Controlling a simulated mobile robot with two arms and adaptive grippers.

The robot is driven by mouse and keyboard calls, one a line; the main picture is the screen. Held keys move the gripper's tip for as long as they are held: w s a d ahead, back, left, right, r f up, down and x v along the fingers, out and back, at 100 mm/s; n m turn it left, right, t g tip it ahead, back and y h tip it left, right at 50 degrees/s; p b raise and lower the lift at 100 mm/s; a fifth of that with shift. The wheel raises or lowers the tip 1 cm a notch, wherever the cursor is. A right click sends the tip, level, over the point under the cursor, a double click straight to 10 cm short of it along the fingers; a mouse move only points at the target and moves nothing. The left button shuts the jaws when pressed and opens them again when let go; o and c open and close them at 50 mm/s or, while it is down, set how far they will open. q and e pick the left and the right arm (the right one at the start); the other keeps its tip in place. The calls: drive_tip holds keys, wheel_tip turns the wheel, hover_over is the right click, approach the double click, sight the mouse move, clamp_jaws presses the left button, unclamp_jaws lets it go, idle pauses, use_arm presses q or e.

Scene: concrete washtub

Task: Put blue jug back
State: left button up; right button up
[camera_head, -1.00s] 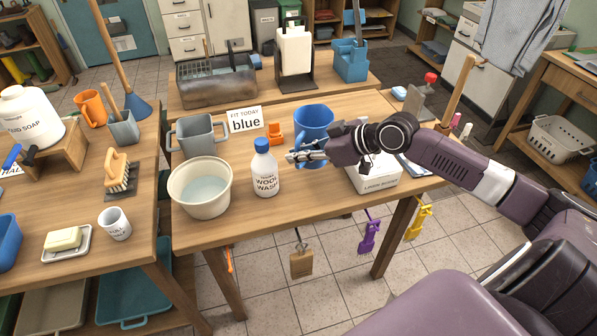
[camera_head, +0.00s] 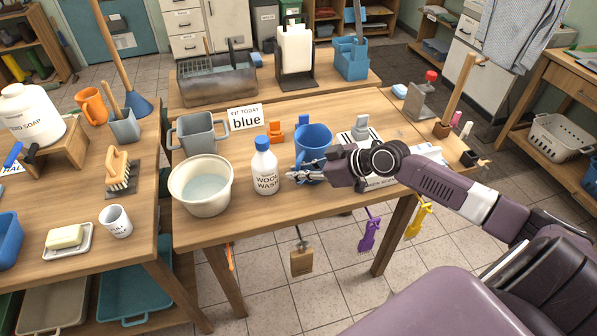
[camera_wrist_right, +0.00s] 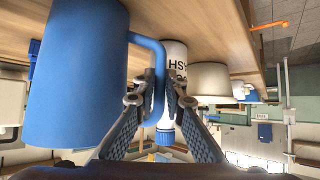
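The blue jug (camera_head: 313,141) stands upright at the middle of the front table, right of the wool wash bottle (camera_head: 264,170). My right gripper (camera_head: 300,173) is at its front side. In the right wrist view the jug (camera_wrist_right: 72,75) fills the left, and its handle (camera_wrist_right: 157,75) lies between the converging fingertips (camera_wrist_right: 157,92) of that gripper, which looks shut on it. The jug's base is cut off there and partly hidden by the gripper in the head view, so I cannot tell whether it touches the table. My left gripper is not in view.
An orange clip-like piece (camera_head: 274,132) and a blue one (camera_head: 304,120) are behind. A grey piece (camera_head: 361,128) stands right, near a striped sheet.

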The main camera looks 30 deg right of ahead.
drive_tip(key=o, duration=0.3)
drive_tip(key=shift+o, duration=0.2)
drive_tip(key=shift+r, duration=0.1)
drive_tip(key=shift+d+r, duration=0.1)
drive_tip(key=shift+s+d+r, duration=0.1)
drive_tip(key=shift+s+d, duration=0.1)
drive_tip(key=shift+s, duration=0.15)
drive_tip(key=p+v, duration=0.1)
drive_tip(key=v, duration=1)
drive_tip(key=shift+r, duration=0.15)
